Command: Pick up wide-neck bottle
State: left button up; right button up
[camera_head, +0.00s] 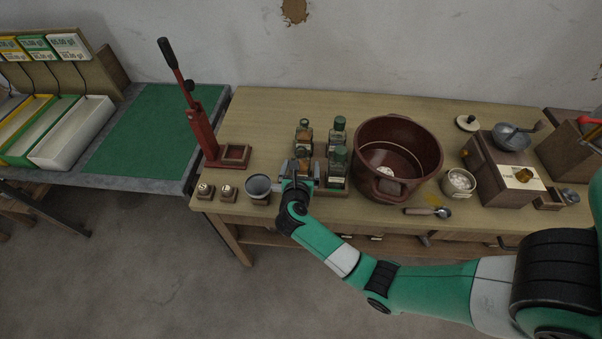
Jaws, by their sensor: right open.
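Several small bottles stand in a cluster on the wooden table, left of the big brown pot. Two at the back are a brown-labelled bottle (304,138) and a green-capped bottle (337,134). In front stands another green-capped bottle (339,166). My right gripper (299,168) is open at the front left of the cluster, pointing away from me. A further small bottle seems to stand at its fingers, mostly hidden. I cannot tell for sure which one is the wide-neck bottle, or whether the fingers touch one. My left gripper is not in view.
The brown pot (397,135) stands right of the bottles. A grey cup (258,186) is left of my gripper, with a red lever press (202,130) behind it. A bowl (459,182) and a scoop (428,211) are at the right. The table's back left is clear.

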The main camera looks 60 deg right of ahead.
grip_shut()
dwell(0.5)
notch_tip(320, 180, up, 10)
jog(key=p, duration=0.4)
